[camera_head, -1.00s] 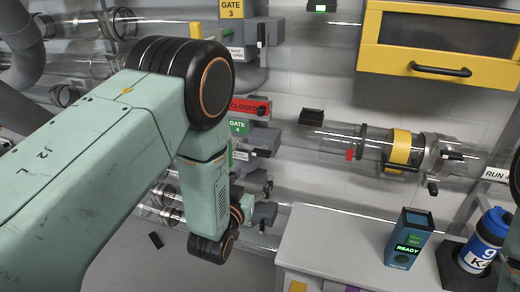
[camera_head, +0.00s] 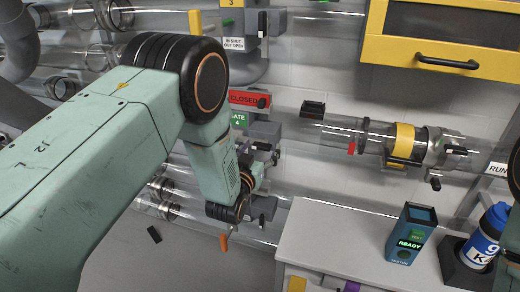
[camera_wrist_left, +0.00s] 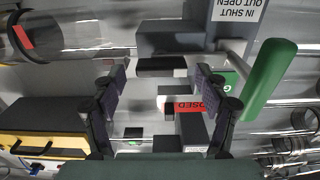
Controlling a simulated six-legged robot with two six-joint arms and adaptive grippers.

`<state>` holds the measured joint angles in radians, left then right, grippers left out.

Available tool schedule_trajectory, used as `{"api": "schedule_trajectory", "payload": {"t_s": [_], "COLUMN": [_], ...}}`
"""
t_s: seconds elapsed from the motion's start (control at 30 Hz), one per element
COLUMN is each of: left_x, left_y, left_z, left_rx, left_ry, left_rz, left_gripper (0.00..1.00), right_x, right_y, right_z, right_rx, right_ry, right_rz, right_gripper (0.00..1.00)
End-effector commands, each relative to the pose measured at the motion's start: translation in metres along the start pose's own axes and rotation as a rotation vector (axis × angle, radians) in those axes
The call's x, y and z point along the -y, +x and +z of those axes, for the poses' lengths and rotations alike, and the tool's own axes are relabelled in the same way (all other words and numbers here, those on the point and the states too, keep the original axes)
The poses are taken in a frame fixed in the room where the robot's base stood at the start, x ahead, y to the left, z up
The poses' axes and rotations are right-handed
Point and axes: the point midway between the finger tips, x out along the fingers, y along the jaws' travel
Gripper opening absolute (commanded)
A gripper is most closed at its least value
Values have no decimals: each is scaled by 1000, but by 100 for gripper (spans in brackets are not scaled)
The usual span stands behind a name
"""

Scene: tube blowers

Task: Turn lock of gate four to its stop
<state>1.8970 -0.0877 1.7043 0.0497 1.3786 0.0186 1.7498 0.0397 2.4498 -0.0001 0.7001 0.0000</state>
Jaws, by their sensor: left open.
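Gate four's green label (camera_head: 239,120) shows partly behind my left arm in the head view, under a red CLOSED sign (camera_head: 247,98) with a dark knob at its right end. In the left wrist view the scene is upside down; the CLOSED sign (camera_wrist_left: 197,106) shows between and behind my fingers. I cannot tell which part is the lock.
Clear tubes (camera_head: 340,131) with clamps run along the wall. A yellow-framed cabinet (camera_head: 440,53) hangs at upper right. A grey bench (camera_head: 320,245) below holds a tester reading READY (camera_head: 409,240) and a blue bottle (camera_head: 486,240). An orange handle (camera_head: 224,242) shows below my wrist.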

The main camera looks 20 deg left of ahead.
Motion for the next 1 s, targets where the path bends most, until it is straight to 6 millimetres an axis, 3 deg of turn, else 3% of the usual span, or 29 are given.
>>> {"api": "schedule_trajectory", "payload": {"t_s": [0.2,1.0], "left_x": [1,0], "left_y": [1,1], "left_z": [0,0], "left_rx": [1,0], "left_ry": [0,0], "left_rz": [-1,0], "left_gripper": [72,4], "right_x": [0,0], "right_y": [0,0], "right_z": [0,0], "right_rx": [0,0], "right_ry": [0,0], "right_rz": [0,0], "right_gripper": [40,40]}}
